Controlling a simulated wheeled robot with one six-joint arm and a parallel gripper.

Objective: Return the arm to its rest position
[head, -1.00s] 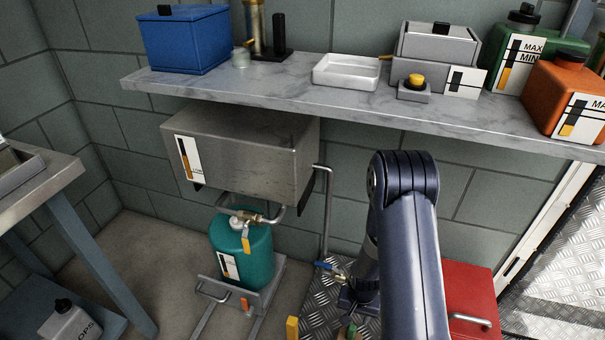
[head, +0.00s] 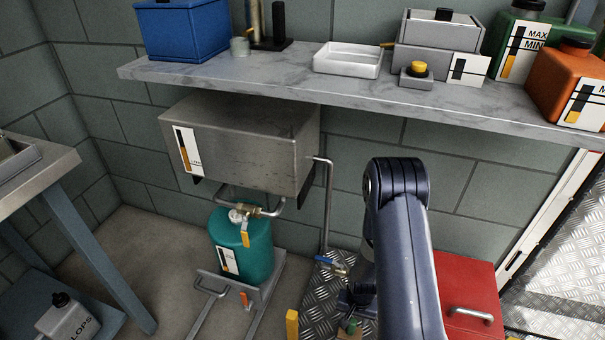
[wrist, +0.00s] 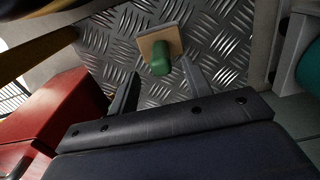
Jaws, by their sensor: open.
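My arm (head: 405,250) rises in front of the wall and bends down at its elbow in the head view. My gripper (wrist: 158,84) points down over the diamond-plate floor in the wrist view. Its two dark fingers are spread apart with nothing held between them. A small green piece on a tan square plate (wrist: 174,40) lies just beyond the fingertips in the picture; I cannot tell whether it touches them.
A red box (head: 465,285) stands close to my arm on the right. A teal tank (head: 245,250) stands on a cradle at left, beneath a metal box (head: 250,150). A marble shelf (head: 300,85) with containers runs above. A valve pipe (head: 328,210) is left of my arm.

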